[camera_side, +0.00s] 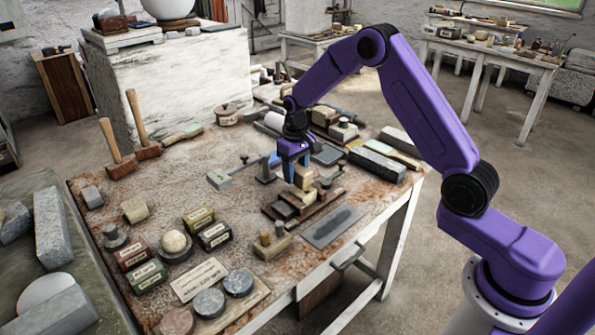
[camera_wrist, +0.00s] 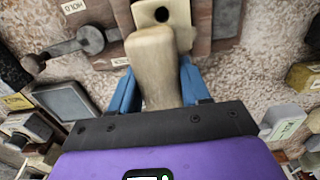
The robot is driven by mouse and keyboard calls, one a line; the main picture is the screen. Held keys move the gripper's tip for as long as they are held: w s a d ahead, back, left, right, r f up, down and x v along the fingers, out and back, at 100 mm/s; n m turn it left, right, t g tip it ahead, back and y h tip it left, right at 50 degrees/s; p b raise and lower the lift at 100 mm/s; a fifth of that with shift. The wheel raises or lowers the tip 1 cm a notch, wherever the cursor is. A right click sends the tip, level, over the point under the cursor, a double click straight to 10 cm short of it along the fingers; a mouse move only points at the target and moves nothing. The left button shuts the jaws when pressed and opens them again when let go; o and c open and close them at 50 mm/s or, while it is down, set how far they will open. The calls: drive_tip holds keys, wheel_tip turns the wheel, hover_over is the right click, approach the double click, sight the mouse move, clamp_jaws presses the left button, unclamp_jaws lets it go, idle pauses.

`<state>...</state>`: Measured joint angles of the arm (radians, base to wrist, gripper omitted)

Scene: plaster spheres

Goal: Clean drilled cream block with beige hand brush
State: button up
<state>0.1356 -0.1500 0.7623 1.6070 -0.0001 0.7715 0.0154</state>
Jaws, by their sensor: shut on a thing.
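My gripper (camera_side: 294,158) is over the middle of the workbench. In the wrist view its blue fingers are shut on the beige hand brush (camera_wrist: 155,62), whose rounded beige body points away from the palm. The drilled cream block (camera_wrist: 165,13) shows just beyond the brush, with a dark round hole in its face. The brush overlaps the block's lower edge in that view; I cannot tell whether they touch. In the side view the cream block (camera_side: 304,181) sits on a brown stepped base below my gripper. The brush's bristles are hidden.
A dark flat slab (camera_side: 332,227) lies in front of the base.

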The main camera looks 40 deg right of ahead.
sight(307, 173)
drive_tip(key=shift+s, duration=2.25)
drive_tip(key=shift+w, duration=2.25)
drive_tip(key=shift+s, duration=0.1)
drive_tip(key=shift+s, duration=2.15)
drive_tip(key=shift+w+r, duration=0.1)
drive_tip(key=shift+w, duration=0.05)
drive_tip(key=shift+w+r, duration=0.65)
drive_tip(key=shift+w, duration=0.35)
